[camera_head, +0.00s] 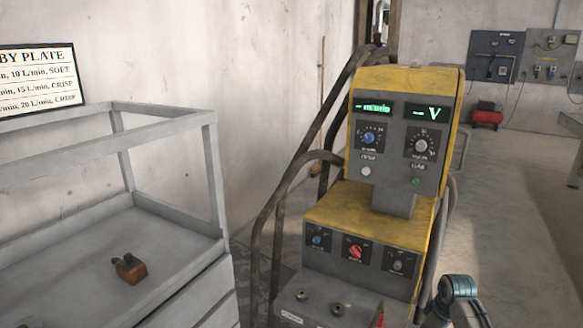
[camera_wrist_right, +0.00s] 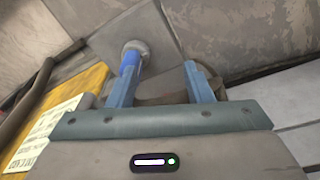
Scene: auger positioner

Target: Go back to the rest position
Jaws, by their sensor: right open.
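My right gripper (camera_wrist_right: 160,72) shows in the right wrist view with its two blue fingers apart. Nothing is visibly held between them. A round grey end on a blue stem (camera_wrist_right: 135,48) shows at the left finger; I cannot tell what it is or whether it touches. In the head view only a teal joint of my right arm (camera_head: 458,287) shows at the lower right, beside the yellow and grey welding machine (camera_head: 372,212). My left gripper is in neither view.
A grey metal bench with a raised frame (camera_head: 172,120) stands at the left, with a small brown block-like object (camera_head: 130,268) on it. Thick dark hoses (camera_head: 283,185) hang left of the machine. Open floor (camera_head: 505,190) lies at the right. A red box (camera_head: 487,115) is farther back.

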